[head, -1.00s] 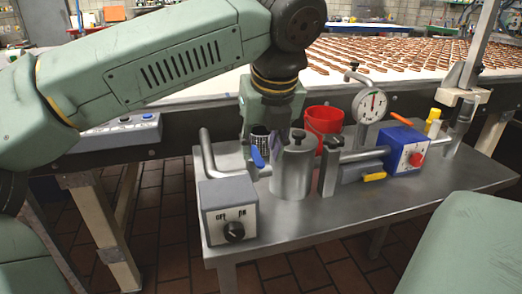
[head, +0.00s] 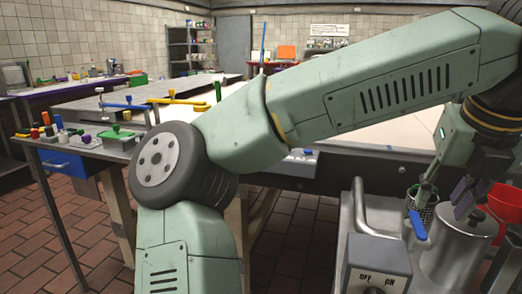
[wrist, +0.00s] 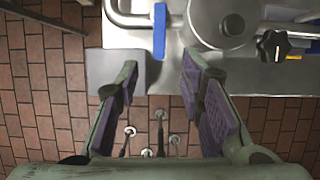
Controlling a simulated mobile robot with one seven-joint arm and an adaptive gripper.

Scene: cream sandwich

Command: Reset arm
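My gripper (head: 446,193) hangs at the right of the head view, above the metal bench. The wrist view shows its two fingers with purple pads spread apart, so my gripper (wrist: 160,76) is open, with nothing held between them. Beyond the fingertips in the wrist view are a blue lever (wrist: 160,32) and a round metal pot (wrist: 222,18). In the head view the blue lever (head: 417,226) and the lidded pot (head: 458,252) sit below and near the gripper. My arm stretches across the head view from the left.
A control box (head: 375,262) marked OFF and ON stands on the bench. A red bucket (head: 505,203) is behind the pot. A table with a blue drawer (head: 67,163) and several small coloured items stands at left. Open tiled floor (head: 75,235) lies at lower left.

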